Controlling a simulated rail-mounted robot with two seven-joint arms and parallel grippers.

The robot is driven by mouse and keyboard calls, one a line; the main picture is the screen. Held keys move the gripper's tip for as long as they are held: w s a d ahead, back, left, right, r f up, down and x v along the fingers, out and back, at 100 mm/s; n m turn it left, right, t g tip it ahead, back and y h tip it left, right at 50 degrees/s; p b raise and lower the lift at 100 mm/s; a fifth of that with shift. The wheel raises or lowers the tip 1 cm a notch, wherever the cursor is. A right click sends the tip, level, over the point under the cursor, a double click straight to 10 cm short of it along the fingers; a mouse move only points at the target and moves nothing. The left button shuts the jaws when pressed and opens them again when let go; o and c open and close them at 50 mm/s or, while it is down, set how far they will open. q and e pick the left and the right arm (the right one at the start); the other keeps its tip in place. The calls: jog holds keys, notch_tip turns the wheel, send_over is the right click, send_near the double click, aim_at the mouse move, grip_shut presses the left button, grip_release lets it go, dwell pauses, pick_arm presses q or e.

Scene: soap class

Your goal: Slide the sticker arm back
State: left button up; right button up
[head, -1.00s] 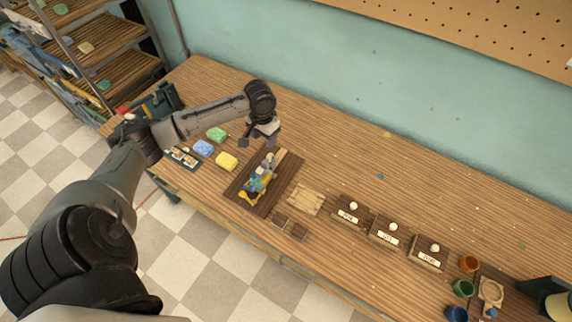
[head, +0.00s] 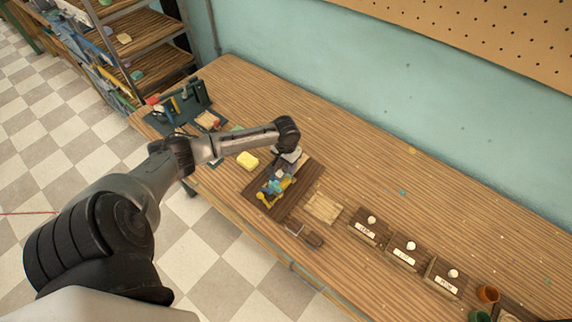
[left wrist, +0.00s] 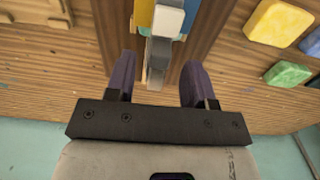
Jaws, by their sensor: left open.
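The sticker device (head: 277,186), with yellow, blue and grey parts, sits on a dark wooden board (head: 262,203). I take its grey piece, which shows in the left wrist view (left wrist: 163,45), to be the sticker arm. My left gripper (head: 284,166) is at the back end of the device. In the left wrist view the gripper (left wrist: 160,66) is open, with one purple finger on each side of the grey piece and gaps visible on both sides. In the head view the hand partly hides the device's back end. My right gripper is not in view.
A yellow soap (head: 247,160) lies left of the board; in the left wrist view yellow (left wrist: 280,22) and green (left wrist: 287,74) soaps lie to the right. A pale wooden panel (head: 322,207) and several labelled boxes (head: 404,252) stand to the right. The back of the table is clear.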

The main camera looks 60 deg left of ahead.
pick_arm(q)
jog(key=shift+f, duration=0.8)
jog(key=shift+c, duration=0.2)
grip_shut()
